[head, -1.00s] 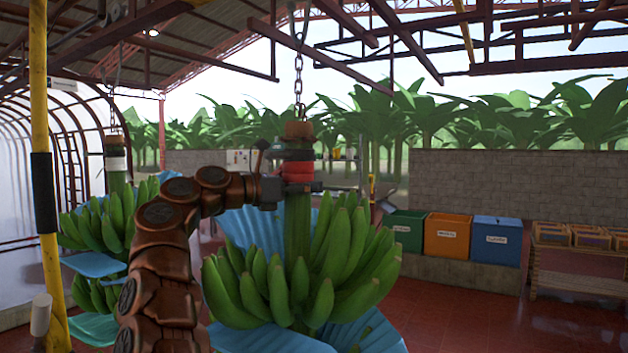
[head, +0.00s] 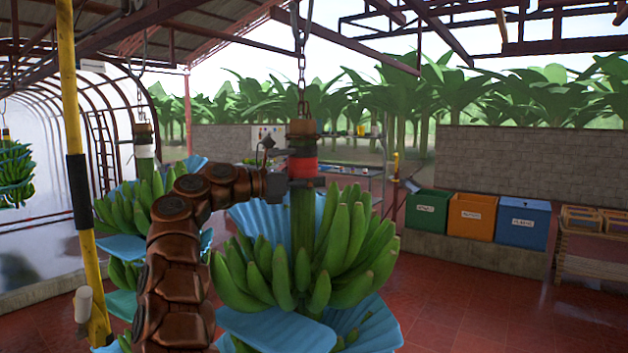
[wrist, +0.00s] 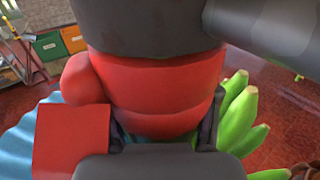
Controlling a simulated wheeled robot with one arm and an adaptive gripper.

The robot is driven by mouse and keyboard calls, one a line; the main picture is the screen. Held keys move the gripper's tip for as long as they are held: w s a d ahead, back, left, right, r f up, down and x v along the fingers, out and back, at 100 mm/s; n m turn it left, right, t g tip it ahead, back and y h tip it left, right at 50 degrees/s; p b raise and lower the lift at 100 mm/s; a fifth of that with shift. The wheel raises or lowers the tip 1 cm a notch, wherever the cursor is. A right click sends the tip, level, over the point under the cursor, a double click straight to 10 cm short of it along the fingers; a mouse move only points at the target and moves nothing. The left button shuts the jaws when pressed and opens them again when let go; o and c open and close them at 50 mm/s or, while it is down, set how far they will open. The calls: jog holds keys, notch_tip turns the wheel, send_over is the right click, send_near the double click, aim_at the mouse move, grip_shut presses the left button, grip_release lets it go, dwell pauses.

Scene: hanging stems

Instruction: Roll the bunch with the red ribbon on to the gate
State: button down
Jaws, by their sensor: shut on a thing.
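The bunch with the red ribbon (head: 303,168) hangs from a chain (head: 301,85) in the middle of the head view. Its green bananas (head: 345,250) spread below the stem, with blue sheets between and under them. My gripper (head: 299,168) is shut on its stem at the ribbon, from the left. In the wrist view the red ribbon (wrist: 155,95) fills the middle, between the dark fingers; a red tag (wrist: 70,140) hangs at its left. I cannot make out the gate in these frames.
A bunch with a white ribbon (head: 145,152) hangs to the left, behind my arm. A yellow post (head: 74,130) stands at the left. Green, orange and blue bins (head: 523,222) stand on a low wall at the right. Red floor (head: 450,310) is open at lower right.

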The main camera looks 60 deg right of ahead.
jog(key=c, duration=0.8)
grip_release()
jog(key=shift+w, duration=0.15)
jog(key=shift+o, duration=0.6)
jog(key=shift+a, duration=0.2)
jog(key=shift+o, duration=0.9)
jog(key=shift+d, duration=0.1)
jog(key=v, duration=1.2)
